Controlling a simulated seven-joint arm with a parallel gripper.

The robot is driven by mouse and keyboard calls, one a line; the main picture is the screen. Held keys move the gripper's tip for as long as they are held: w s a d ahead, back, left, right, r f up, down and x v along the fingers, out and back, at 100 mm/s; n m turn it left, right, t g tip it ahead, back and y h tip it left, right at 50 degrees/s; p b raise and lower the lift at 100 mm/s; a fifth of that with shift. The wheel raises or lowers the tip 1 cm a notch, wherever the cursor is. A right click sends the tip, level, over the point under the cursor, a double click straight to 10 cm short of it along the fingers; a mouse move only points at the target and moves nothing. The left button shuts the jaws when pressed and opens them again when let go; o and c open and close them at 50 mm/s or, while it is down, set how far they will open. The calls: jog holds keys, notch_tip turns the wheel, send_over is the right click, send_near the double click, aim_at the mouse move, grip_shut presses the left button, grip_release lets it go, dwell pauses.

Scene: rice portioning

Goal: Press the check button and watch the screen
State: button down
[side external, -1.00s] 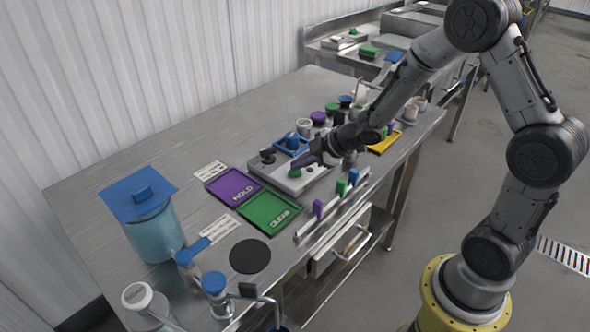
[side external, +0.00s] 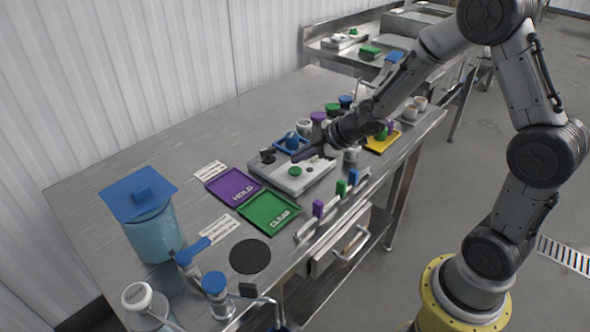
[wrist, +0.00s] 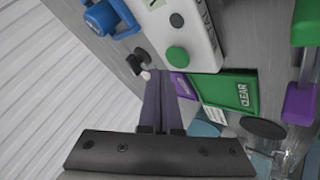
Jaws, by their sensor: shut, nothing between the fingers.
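A pale grey box (side external: 318,177) on the steel table carries a round green button (side external: 295,171) on its top. The box (wrist: 201,42) and green button (wrist: 177,54) also show in the wrist view, with a smaller dark round spot beside the button. My gripper (side external: 296,156) is shut and empty, its purple fingers held above the box, apart from the button. In the wrist view its fingertips (wrist: 158,72) are close together below the button in the picture. I cannot make out a lit screen in either view.
A purple HOLD tray (side external: 233,187) and a green CLEAR tray (side external: 268,212) lie in front of the box. A blue-lidded container (side external: 152,228) and dispensers stand at the near left. Several small jars crowd behind the gripper. The back left of the table is clear.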

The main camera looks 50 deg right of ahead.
jog(key=shift+r, duration=2.25)
jog(key=shift+a+r, duration=0.15)
notch_tip(320, 180, up, 10)
jog(key=t, duration=0.2)
send_over(299, 171)
jog(key=s+a, duration=0.1)
jog(key=a, duration=0.1)
jog(key=s+d+r+m+t+h, duration=0.2)
jog(key=s+r+m+h, duration=0.25)
jog(key=s+r, duration=0.35)
jog(key=s+a+f+m+g+y, duration=0.1)
jog(key=s+f+m+g, duration=0.2)
jog(key=s, duration=0.7)
jog(key=s+a+f+m+g+y, duration=0.1)
jog(key=s+f+m+g, duration=0.3)
jog(key=s, duration=0.6)
notch_tip(299, 171, down, 2)
jog(key=shift+a+f, duration=0.1)
jog(key=shift+a, duration=0.5)
